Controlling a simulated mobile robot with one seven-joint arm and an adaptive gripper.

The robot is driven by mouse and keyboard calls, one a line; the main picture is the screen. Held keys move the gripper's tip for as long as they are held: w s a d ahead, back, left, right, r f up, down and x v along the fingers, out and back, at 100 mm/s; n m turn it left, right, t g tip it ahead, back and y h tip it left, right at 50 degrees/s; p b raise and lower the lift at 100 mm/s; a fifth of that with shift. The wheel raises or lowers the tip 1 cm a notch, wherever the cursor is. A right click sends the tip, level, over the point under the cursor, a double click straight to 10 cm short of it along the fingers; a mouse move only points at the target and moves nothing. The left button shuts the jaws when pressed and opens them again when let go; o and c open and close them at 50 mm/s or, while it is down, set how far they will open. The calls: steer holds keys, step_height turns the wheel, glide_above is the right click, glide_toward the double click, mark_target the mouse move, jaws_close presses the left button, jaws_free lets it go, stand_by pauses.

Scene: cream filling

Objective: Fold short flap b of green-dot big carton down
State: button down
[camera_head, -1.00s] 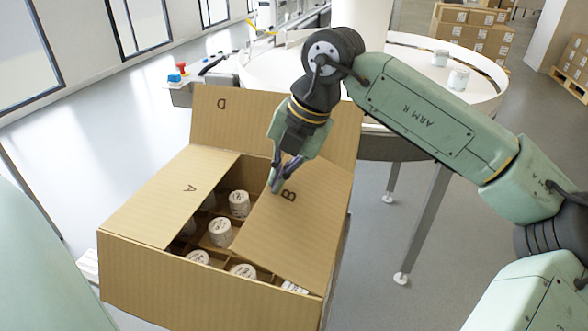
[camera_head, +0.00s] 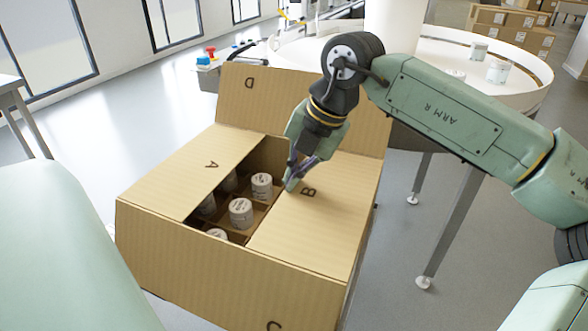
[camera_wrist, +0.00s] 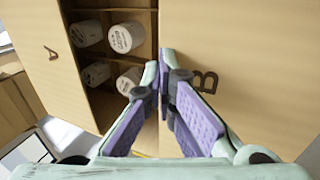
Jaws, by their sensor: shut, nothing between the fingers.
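The big carton (camera_head: 230,262) stands open in front of me with several white jars (camera_head: 241,212) in its divided inside. Short flap B (camera_head: 318,225) lies about flat over the right side of the opening. Flap A (camera_head: 190,180) lies over the left side. Flap D (camera_head: 300,108) stands up at the back. My gripper (camera_head: 290,186) is shut and empty, its fingertips at the inner edge of flap B near the letter. In the wrist view, the fingertips (camera_wrist: 163,58) are together beside flap B (camera_wrist: 240,60); I cannot tell whether they touch it. No green dot shows.
A round white table (camera_head: 440,60) with a few jars (camera_head: 497,72) stands behind the carton, its leg (camera_head: 447,220) to the right. Stacked cartons (camera_head: 515,30) are at the far right. Grey floor is open on the left.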

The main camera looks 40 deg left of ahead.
stand_by(0.3)
steer(key=shift+r+p, duration=0.7)
steer(key=shift+r, duration=0.3)
step_height(320, 180, up, 5)
steer(key=p, duration=0.3)
steer(key=shift+w+f, duration=0.1)
steer(key=shift+f, duration=0.05)
step_height(320, 180, up, 9)
steer(key=b, duration=0.1)
steer(key=shift+b, duration=0.3)
steer(key=shift+f, duration=0.15)
